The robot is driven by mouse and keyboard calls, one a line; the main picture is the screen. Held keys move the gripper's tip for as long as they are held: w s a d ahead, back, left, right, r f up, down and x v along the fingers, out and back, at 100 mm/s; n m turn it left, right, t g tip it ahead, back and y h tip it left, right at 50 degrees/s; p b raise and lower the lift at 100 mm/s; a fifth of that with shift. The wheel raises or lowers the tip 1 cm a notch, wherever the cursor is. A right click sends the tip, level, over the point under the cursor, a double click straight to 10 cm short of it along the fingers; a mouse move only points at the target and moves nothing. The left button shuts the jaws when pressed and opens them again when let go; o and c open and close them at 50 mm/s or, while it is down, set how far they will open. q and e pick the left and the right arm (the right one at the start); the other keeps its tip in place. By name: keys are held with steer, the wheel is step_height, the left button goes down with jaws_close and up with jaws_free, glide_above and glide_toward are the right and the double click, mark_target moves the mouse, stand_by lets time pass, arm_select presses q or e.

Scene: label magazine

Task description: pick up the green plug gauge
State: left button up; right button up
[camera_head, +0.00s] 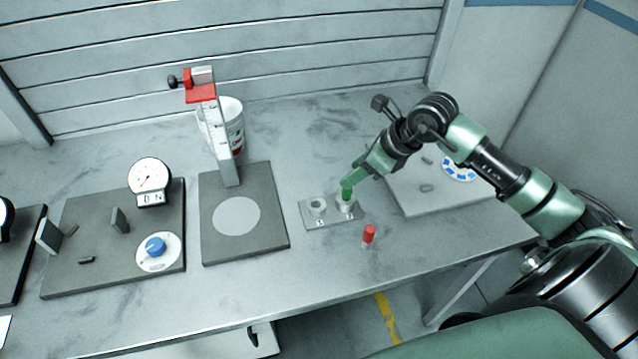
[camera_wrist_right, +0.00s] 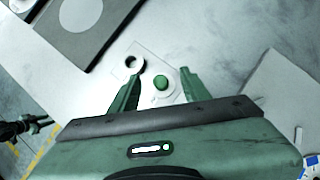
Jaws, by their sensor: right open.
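The green plug gauge (camera_head: 347,192) stands in the right-hand ring of a small grey two-ring block (camera_head: 316,225). Its round green top (camera_wrist_right: 161,82) shows in the right wrist view. My right gripper (camera_head: 354,177) is above it, coming in from the right. In the wrist view my right gripper (camera_wrist_right: 160,88) is open, with one green finger on each side of the plug's top. I cannot tell whether a finger touches it. What seems to be my left gripper (camera_wrist_right: 38,124) shows small and dark at the wrist view's left edge; its jaw state is unclear.
A red plug (camera_head: 369,234) stands on the table in front of the block. A grey plate (camera_head: 275,235) with a height gauge (camera_head: 218,140) is to the left, a white cup (camera_head: 233,112) behind it. Another plate (camera_head: 420,207) lies to the right, under my arm.

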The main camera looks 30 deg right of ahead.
mark_target(346, 196)
steer(key=shift+f, duration=0.25)
steer(key=f+p, duration=0.2)
steer(key=p, duration=0.1)
steer(key=shift+s+f, duration=0.35)
steer(key=shift+f, duration=0.05)
steer(key=x, duration=0.3)
steer(key=shift+w+a+r+p, duration=0.15)
steer(key=shift+w+r+p, duration=0.1)
steer(key=shift+p, duration=0.1)
steer(key=shift+f, duration=0.35)
steer(key=c, duration=0.8)
jaws_close()
arm_select(q)
steer(key=s+d+r, duration=0.2)
steer(key=s+r, duration=0.2)
steer(key=shift+s, duration=0.25)
